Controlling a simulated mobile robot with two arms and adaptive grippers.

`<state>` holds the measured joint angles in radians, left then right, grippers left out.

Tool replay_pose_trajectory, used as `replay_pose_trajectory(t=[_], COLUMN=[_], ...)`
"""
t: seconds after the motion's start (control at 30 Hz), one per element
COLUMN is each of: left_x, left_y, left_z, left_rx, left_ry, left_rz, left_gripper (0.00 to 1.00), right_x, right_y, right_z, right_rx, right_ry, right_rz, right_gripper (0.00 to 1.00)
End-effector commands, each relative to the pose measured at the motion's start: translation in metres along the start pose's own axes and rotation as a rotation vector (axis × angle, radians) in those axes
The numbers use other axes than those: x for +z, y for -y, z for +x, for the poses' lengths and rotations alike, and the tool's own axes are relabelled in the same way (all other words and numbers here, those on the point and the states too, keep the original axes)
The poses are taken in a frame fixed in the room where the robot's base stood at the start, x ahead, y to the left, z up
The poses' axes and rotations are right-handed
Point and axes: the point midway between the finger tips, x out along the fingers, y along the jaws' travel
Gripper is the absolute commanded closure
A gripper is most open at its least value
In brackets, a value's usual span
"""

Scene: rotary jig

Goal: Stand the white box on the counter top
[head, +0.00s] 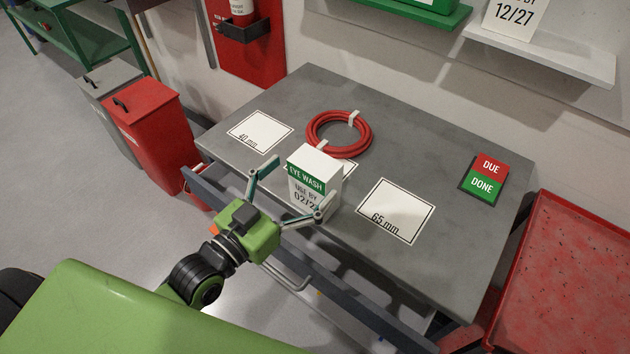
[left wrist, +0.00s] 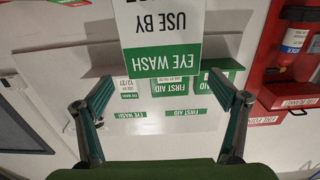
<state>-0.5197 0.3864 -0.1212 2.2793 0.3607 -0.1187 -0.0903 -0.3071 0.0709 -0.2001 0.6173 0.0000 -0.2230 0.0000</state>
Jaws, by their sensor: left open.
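The white box (head: 330,180) with a green EYE WASH band stands upright on the grey counter top (head: 440,260), near its front edge. It partly covers the middle white card. The box also shows upside down in the left wrist view (left wrist: 162,28), with "USE BY" on its face. My left gripper (head: 304,180) is open at the front of the box, one finger toward each side. Whether the fingertips overlap the box in depth is unclear. My right gripper is not in view.
A red hose coil (head: 314,133) lies just behind the box. White cards marked 40 mm (head: 260,128) and 65 mm (head: 400,205) lie to either side. A red and green DUE/DONE block (head: 484,180) is at the right. A wall shelf (head: 550,55) is behind.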

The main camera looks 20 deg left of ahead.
Motion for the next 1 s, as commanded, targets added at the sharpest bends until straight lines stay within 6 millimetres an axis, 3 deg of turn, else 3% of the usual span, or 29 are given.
replay_pose_trajectory(t=[0.17, 0.53, 0.87, 1.0], left_x=[0.000, 0.005, 0.007, 0.007], left_y=[0.001, 0.006, 0.005, 0.005], left_z=[0.008, 0.051, 0.055, 0.055], left_rx=[0.000, 0.000, 0.000, 0.000], left_ry=[0.000, 0.000, 0.001, 0.001], left_rz=[0.001, 0.000, 0.000, 0.000], left_gripper=[0.11, 0.11, 0.11, 0.47], right_x=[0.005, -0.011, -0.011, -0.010], right_y=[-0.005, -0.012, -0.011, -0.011], right_z=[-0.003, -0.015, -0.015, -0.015], right_rx=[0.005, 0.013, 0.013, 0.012], right_ry=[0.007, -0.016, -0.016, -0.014], right_rz=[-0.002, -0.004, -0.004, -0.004], right_gripper=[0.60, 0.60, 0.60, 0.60])
